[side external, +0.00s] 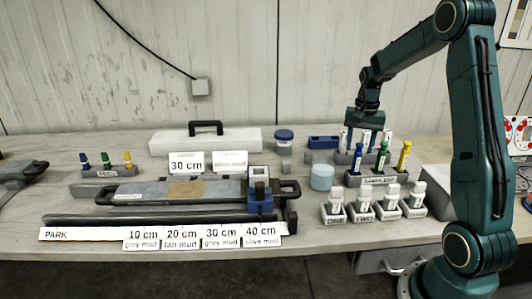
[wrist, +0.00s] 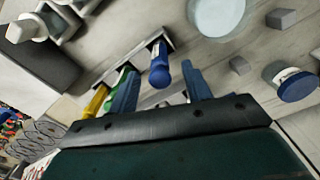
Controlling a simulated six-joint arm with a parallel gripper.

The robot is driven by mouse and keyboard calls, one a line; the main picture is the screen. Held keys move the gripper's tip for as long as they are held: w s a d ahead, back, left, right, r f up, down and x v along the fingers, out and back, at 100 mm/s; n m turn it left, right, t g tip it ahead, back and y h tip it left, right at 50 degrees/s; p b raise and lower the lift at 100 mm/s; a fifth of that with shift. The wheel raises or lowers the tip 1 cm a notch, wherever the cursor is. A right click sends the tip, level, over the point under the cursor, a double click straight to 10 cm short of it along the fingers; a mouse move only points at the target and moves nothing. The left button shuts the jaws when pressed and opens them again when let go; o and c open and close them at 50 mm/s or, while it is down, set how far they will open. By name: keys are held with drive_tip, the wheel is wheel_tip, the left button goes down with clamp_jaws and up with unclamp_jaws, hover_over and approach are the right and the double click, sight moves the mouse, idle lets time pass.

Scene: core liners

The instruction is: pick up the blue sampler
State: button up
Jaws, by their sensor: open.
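The blue sampler (side external: 357,157) stands in a grey labelled rack (side external: 370,178) at the right of the bench, beside a green sampler (side external: 382,157) and a yellow sampler (side external: 403,157). My gripper (side external: 364,138) points down over the blue end of this rack, with its jaws open. In the wrist view, the blue sampler's dark blue top (wrist: 159,74) shows between the two spread fingers, with no clear contact. The green sampler (wrist: 122,76) and yellow sampler (wrist: 96,101) are partly hidden behind the left finger and the gripper body.
Several white-capped vials in numbered holders (side external: 363,212) stand in front of the rack. A pale blue cylinder (side external: 321,177) and a blue-lidded jar (side external: 284,137) are to its left. Another rack (side external: 106,172) with blue, green and yellow pieces stands far left.

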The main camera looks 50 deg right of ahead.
sight(355, 167)
drive_tip(key=shift+f, duration=1.2)
clamp_jaws()
